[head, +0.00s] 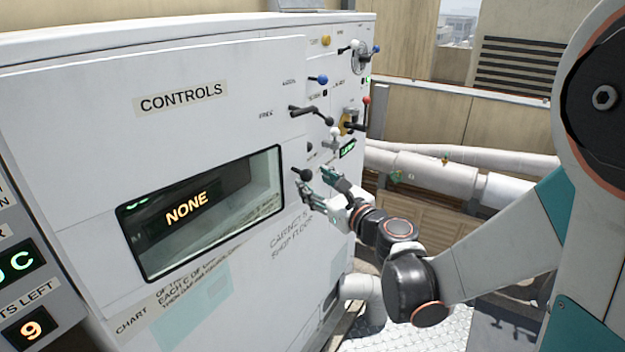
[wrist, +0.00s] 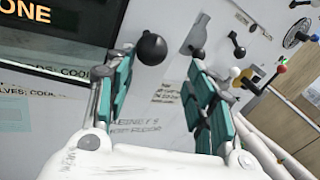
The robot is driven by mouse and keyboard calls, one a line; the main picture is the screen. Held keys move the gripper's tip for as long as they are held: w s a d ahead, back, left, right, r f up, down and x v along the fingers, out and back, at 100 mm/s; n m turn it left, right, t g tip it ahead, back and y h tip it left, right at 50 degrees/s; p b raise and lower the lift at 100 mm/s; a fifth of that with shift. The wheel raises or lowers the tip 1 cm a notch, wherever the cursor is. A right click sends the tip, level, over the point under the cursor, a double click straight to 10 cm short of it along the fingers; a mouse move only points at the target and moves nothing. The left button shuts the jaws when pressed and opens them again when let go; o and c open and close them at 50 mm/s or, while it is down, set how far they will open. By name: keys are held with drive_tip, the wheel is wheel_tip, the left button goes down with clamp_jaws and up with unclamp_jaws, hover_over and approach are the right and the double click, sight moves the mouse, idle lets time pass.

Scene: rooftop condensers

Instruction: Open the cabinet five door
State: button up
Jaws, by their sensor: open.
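A white cabinet (head: 80,110) with a "CONTROLS" label fills the left of the head view. Handwriting low on its front (head: 290,238) reads roughly "cabinet 5 shop floor". A dark ball-ended knob (head: 305,174) sticks out near the window's right end. In the wrist view this black knob (wrist: 151,49) is beside the left finger, near its tip. My gripper (head: 322,180) is open, with green-padded fingers, close to the cabinet front. In the wrist view the fingers (wrist: 165,75) are apart with nothing between them. I cannot tell whether a finger touches the knob.
A window (head: 205,215) shows "NONE". Several levers and coloured knobs, including a blue knob (head: 322,79) and a red knob (head: 366,100), project above and right of my gripper. Pale pipes (head: 430,168) run behind. A side panel (head: 30,270) stands at lower left.

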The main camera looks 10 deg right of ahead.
drive_tip(key=v, duration=1.1)
drive_tip(key=shift+d, duration=0.45)
idle(0.4)
drive_tip(key=shift+s, duration=0.1)
idle(0.4)
drive_tip(key=shift+o, duration=1.3)
drive_tip(key=v, duration=0.6)
drive_tip(key=shift+s+a+r, duration=0.1)
drive_tip(key=shift+a+r, duration=0.05)
drive_tip(key=shift+a, duration=0.2)
drive_tip(key=o, duration=0.3)
drive_tip(key=shift+v, duration=0.85)
drive_tip(key=shift+a+r, duration=0.1)
